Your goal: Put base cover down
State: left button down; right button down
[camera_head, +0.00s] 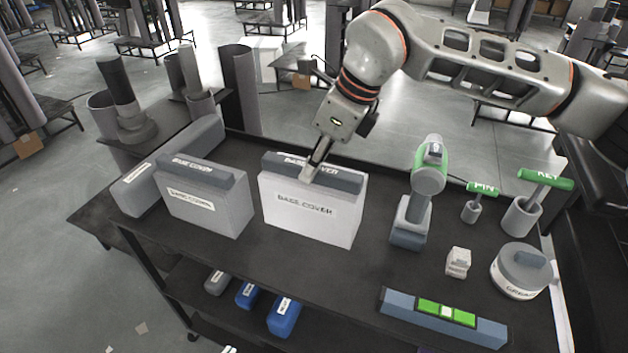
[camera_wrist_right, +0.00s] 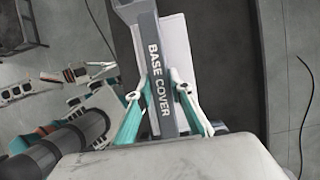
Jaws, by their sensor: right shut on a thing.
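A white base cover (camera_head: 300,222) with a grey top bar stands upright near the middle of the dark table. Its front is labelled "BASE COVER". My right gripper (camera_head: 313,172) comes down from above onto the top bar. In the wrist view the right gripper's fingers (camera_wrist_right: 160,95) close on both sides of the base cover's grey bar (camera_wrist_right: 153,60). I cannot tell whether its bottom edge touches the table. A second, grey base cover (camera_head: 208,208) stands just left of it, with a gap between. My left gripper is not in view.
The dark table (camera_head: 330,262) is bare in front of the held cover. To the right are a green-grey drill (camera_head: 412,205), the PIN holder (camera_head: 471,211), the KEY holder (camera_head: 522,215), a grease tub (camera_head: 518,275) and a level (camera_head: 445,315). A grey case (camera_head: 140,190) lies far left.

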aim_at(314, 180)
jog(key=shift+f, duration=2.1)
jog(key=shift+f, duration=0.2)
jog(key=c, duration=1.8)
grip_release()
jog(key=shift+r, duration=0.1)
jog(key=shift+r, duration=0.25)
jog(key=v, duration=1.1)
jog(key=shift+s+d+r, duration=0.15)
jog(key=shift+d+r, duration=0.1)
jog(key=shift+r, duration=0.05)
